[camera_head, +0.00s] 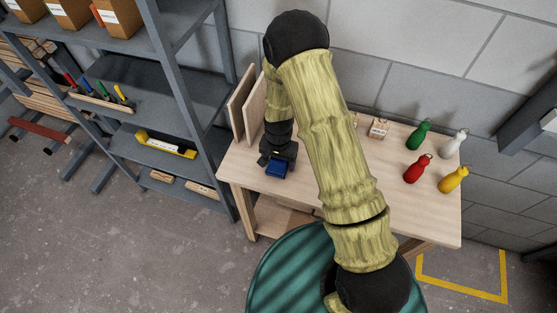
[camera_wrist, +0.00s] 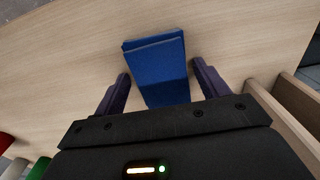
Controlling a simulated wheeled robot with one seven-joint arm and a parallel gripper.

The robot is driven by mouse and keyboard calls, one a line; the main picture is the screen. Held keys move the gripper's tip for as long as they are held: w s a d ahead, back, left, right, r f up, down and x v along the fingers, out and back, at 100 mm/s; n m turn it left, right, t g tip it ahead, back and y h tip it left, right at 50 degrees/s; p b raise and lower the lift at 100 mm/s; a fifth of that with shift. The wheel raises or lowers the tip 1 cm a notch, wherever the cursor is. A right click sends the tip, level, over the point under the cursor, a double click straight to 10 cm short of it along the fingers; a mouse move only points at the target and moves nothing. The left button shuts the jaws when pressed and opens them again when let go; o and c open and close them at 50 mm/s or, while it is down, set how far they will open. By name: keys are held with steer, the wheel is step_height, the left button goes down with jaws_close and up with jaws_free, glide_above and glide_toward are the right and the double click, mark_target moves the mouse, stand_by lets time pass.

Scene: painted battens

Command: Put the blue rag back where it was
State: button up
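The blue rag (camera_head: 278,169) is a folded blue block at the left end of the wooden workbench (camera_head: 433,214). In the wrist view the rag (camera_wrist: 155,66) lies between the two fingers of my gripper (camera_wrist: 160,72). The fingers are apart, one on each side of the rag, with narrow gaps showing. In the head view my gripper (camera_head: 271,160) is low over the bench at the rag. The rag seems to rest on the bench top, but its underside is hidden.
Upright wooden boards (camera_head: 252,106) stand just left of my gripper. Green (camera_head: 418,135), white (camera_head: 454,141), red (camera_head: 417,169) and yellow (camera_head: 453,180) bottle-like items stand at the bench's right. A small pale block (camera_head: 378,128) sits farther back. A grey shelf rack (camera_head: 185,75) stands left.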

mark_target(279, 162)
steer(key=shift+o, duration=0.2)
steer(key=shift+r, duration=0.1)
step_height(279, 162, up, 12)
steer(key=b, duration=0.3)
stand_by(0.5)
stand_by(0.5)
steer(key=s+d+r+n+t, duration=0.2)
steer(key=s+d+r+n, duration=0.2)
steer(key=s+d+r, duration=0.6)
steer(key=s+d, duration=0.2)
steer(key=d, duration=0.1)
steer(key=shift+s+d+r+t, duration=0.2)
steer(key=shift+d+r+t, duration=0.1)
